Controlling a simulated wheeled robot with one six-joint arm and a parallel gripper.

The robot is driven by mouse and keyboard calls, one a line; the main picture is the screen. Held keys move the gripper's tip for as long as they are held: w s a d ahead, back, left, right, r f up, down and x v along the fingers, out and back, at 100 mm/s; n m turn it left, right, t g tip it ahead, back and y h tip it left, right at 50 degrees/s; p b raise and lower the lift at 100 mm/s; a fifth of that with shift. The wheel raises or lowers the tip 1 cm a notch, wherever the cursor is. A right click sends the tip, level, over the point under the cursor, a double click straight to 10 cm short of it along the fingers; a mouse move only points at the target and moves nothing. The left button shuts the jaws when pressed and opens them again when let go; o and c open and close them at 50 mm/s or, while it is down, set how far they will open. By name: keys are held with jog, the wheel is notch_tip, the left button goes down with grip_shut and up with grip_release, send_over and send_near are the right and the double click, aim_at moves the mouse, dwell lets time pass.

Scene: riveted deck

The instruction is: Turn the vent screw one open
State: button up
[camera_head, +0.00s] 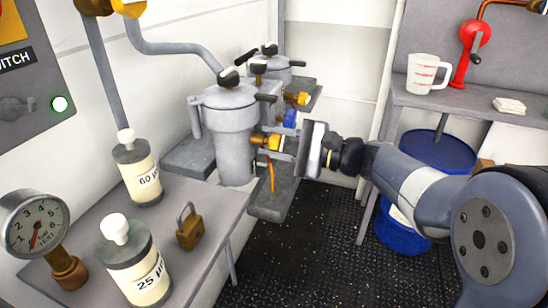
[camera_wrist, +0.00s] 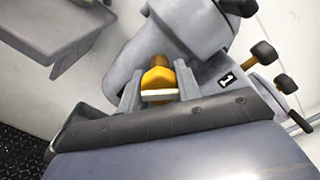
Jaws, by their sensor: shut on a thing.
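Vent screw one is a brass fitting (camera_head: 260,141) on the right side of the near grey filter housing (camera_head: 226,125). In the wrist view the brass screw (camera_wrist: 159,80) has a pale band and sits between my gripper's two grey fingers (camera_wrist: 158,88). The housing beside it carries a black plate with a 1 (camera_wrist: 226,79). In the head view my gripper (camera_head: 277,144) reaches in from the right, level, and is shut on the screw. The fingers hide part of the screw, and its turn angle cannot be told.
A second housing (camera_head: 276,70) with black lever knobs stands behind. An orange strip (camera_head: 271,176) hangs below the screw. A bench with two jars, a padlock (camera_head: 189,227) and a gauge (camera_head: 34,223) is front left. A blue drum (camera_head: 437,150) stands under the right shelf.

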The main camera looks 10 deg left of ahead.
jog(key=n+b, duration=0.1)
jog(key=b, duration=0.1)
jog(key=n+b, duration=0.4)
jog(key=shift+f+b, duration=0.35)
jog(key=n+b, duration=0.3)
jog(key=shift+r, duration=0.2)
jog(key=shift+n, duration=0.3)
jog(key=shift+r, duration=0.1)
jog(key=o, duration=1)
jog(key=shift+c, duration=0.2)
jog(key=shift+r, duration=0.2)
